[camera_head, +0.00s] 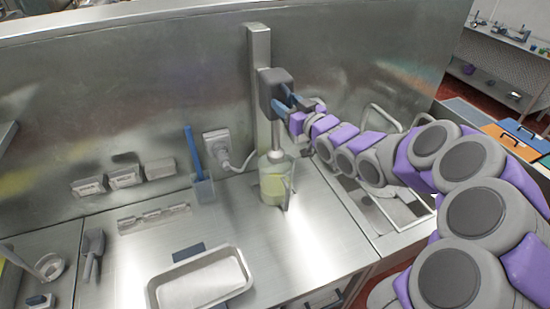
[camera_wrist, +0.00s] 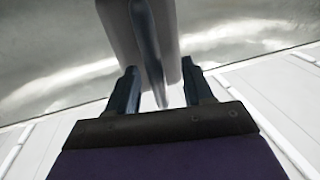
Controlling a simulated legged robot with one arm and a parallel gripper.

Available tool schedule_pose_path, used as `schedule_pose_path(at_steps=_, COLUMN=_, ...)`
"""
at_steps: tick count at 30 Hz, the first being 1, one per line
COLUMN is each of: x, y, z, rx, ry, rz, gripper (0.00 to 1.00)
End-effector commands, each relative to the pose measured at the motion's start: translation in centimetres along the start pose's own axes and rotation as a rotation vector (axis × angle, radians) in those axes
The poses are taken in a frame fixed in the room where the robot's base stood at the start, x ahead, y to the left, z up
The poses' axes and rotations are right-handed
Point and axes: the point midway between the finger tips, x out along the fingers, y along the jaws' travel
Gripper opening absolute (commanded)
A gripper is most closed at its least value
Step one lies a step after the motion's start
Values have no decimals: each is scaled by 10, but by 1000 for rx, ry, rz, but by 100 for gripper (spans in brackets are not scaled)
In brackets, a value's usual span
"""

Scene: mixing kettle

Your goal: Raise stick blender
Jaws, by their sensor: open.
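The stick blender has a dark grey head (camera_head: 273,86) mounted on an upright metal column (camera_head: 259,60) against the back wall. Its pale shaft (camera_head: 276,135) points down into a clear jug (camera_head: 275,182) holding pale yellow-green liquid. My gripper (camera_head: 291,98) is at the right side of the blender head, with its blue-grey fingers reaching to it. In the wrist view my gripper (camera_wrist: 163,84) is open, with a grey bar-like part (camera_wrist: 148,48) between the two fingers. I cannot tell whether either finger touches it. My gripper partly hides the head's right side.
A beaker with a blue-handled tool (camera_head: 203,188) and a wall socket with a plug (camera_head: 220,148) are left of the jug. A metal tray (camera_head: 200,282) lies in front. A sink (camera_head: 395,205) is at right, below my arm. Some bare counter lies between the tray and jug.

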Motion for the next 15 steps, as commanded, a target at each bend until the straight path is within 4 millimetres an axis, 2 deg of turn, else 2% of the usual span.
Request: schedule_pose_path(at_steps=15, x=-51, y=1, z=0, rx=1, ry=0, rz=3, gripper=51)
